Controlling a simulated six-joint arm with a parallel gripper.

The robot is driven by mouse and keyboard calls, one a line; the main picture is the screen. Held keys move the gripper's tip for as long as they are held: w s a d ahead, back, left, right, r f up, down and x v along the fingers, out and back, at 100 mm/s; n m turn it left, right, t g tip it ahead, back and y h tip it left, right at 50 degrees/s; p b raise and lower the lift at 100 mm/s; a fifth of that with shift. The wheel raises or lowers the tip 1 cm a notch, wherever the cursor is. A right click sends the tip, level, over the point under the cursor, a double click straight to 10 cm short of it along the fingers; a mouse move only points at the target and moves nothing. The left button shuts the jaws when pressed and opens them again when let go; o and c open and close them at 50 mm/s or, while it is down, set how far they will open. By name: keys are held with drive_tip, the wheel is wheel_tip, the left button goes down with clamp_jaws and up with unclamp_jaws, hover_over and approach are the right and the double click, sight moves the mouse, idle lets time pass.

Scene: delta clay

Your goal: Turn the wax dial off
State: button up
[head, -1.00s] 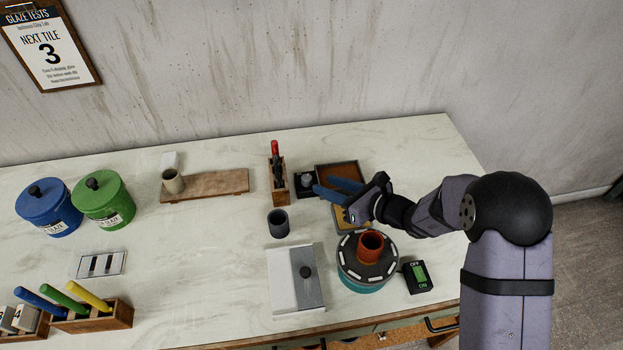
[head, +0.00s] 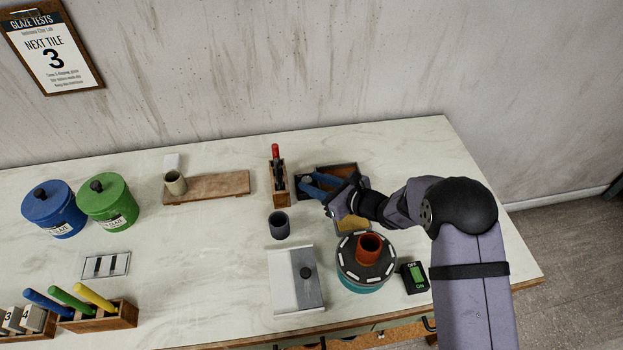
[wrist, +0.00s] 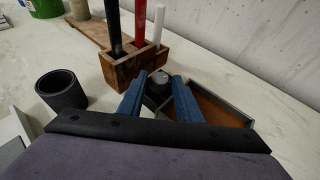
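The wax dial (wrist: 158,82) shows in the wrist view as a dark unit with a pale grey top, between my two blue fingertips. My gripper (wrist: 161,76) is open around the line of the dial. I cannot tell whether the fingers touch it. In the head view my gripper (head: 307,183) is over the dial's dark base (head: 299,193), and the fingers hide most of the dial. The dial's setting cannot be read.
A wooden tool holder (head: 280,188) stands just left of the dial. A brown-lined tray (wrist: 216,108) is just right of it. A dark cup (head: 279,225) and a wheel with an orange pot (head: 369,247) stand nearer the front, beside a green switch (head: 415,278).

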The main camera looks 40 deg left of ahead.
drive_tip(key=shift+a+f, duration=0.25)
drive_tip(key=shift+a, duration=0.3)
drive_tip(key=shift+c, duration=0.3)
drive_tip(key=c, duration=0.7)
drive_tip(key=shift+w, duration=0.1)
drive_tip(key=shift+w+f+n+g+b, duration=0.1)
drive_tip(key=shift+n+g+b, duration=0.2)
drive_tip(key=shift+n+b, duration=0.15)
drive_tip(key=n+g+b, duration=0.1)
drive_tip(key=b, duration=0.1)
drive_tip(key=n+g+b, duration=0.1)
drive_tip(key=g, duration=0.1)
drive_tip(key=shift+w+f+n+b, duration=0.15)
drive_tip(key=shift+w+n+b, duration=0.1)
drive_tip(key=shift+n+b, duration=0.1)
drive_tip(key=n+g+b, duration=0.2)
drive_tip(key=b, duration=0.1)
drive_tip(key=shift+w+g+h, duration=0.1)
drive_tip(key=shift+g+h, duration=0.3)
drive_tip(key=shift+r+n+g+b, duration=0.3)
drive_tip(key=shift+g+b, duration=0.1)
drive_tip(key=shift+b, duration=0.25)
